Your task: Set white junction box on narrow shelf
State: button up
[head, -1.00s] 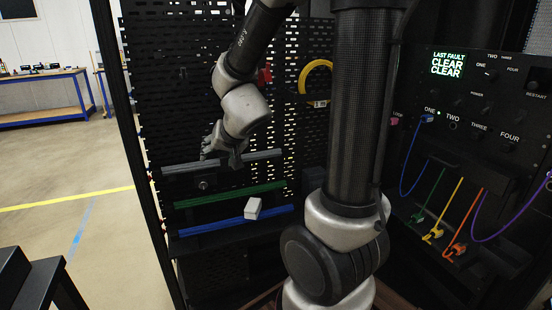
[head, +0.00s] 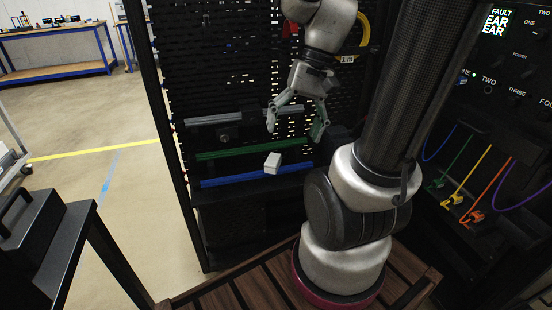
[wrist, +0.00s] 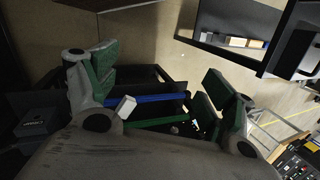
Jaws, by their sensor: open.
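The white junction box (head: 272,163) is a small pale block, tilted, in front of the green rail (head: 240,152) and blue rail (head: 245,178) on the rack. It also shows in the wrist view (wrist: 125,107), beside the left finger. My gripper (head: 295,127) is open and empty, pointing down above and slightly right of the box in the head view. Its two green-padded fingers are spread wide in the wrist view (wrist: 155,88). I cannot tell whether the box touches a rail. I cannot tell which surface is the narrow shelf; a dark ledge (head: 225,193) runs below the blue rail.
A grey rail (head: 215,118) with a knob is above the green one. The perforated black rack panel (head: 215,70) stands behind. A cable panel (head: 500,130) is at the right. A dark bench with a black case (head: 30,225) is at the lower left. Floor between is clear.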

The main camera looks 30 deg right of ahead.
jog(key=w+f+m+y, duration=0.5)
jog(key=f+m, duration=0.1)
jog(key=m+t+y, duration=0.2)
jog(key=m+t, duration=1.1)
jog(key=m, duration=0.4)
send_near(279, 162)
jog(key=x, duration=0.2)
jog(key=shift+w+a+f, duration=0.15)
jog(key=shift+a+f, duration=0.05)
jog(key=shift+a, duration=0.05)
jog(key=x, duration=0.7)
jog(key=shift+w+a+r, duration=0.1)
jog(key=shift+w+r, duration=0.05)
jog(key=shift+w, duration=0.15)
jog(key=shift+c, duration=0.2)
jog(key=c, duration=1)
jog(key=shift+o, duration=0.2)
